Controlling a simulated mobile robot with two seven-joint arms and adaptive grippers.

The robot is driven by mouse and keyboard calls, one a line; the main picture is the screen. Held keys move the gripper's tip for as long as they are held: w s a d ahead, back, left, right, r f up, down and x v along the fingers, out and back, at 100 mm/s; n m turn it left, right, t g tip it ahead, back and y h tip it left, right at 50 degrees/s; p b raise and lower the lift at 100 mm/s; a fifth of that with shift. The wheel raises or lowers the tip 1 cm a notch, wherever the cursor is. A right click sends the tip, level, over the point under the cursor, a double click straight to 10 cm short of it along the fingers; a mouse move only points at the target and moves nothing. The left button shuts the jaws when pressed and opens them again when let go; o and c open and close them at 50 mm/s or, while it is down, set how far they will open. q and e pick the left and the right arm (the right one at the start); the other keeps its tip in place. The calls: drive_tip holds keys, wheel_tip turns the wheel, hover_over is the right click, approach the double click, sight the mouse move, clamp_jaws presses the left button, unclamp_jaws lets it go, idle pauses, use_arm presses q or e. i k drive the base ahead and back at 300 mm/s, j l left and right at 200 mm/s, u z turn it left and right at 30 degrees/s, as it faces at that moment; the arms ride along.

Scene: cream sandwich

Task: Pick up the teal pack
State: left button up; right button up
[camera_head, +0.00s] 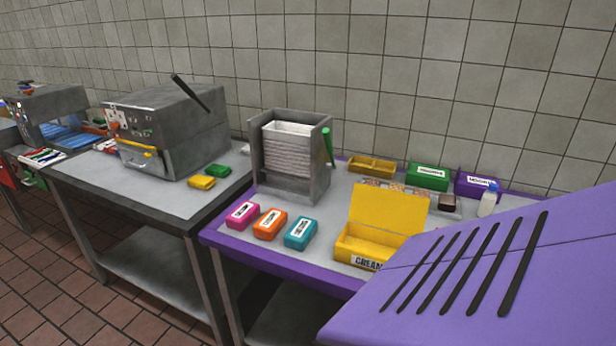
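The teal pack (301,234) lies flat on the purple-edged table near its front edge. It is the right-hand one of a row of packs, with a white label on top. An orange pack (270,225) and a pink pack (242,215) lie to its left, with small gaps between them. No gripper shows in the head view, so I cannot tell the state of either one.
An open yellow cream box (368,246) stands right of the teal pack, and a grey dispenser (314,183) stands behind it. A large purple panel (520,270) covers the lower right. A grey machine (168,125) and yellow and green packs (201,182) occupy the left table.

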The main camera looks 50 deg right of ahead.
sight(298, 237)
drive_tip(key=z, duration=1.45)
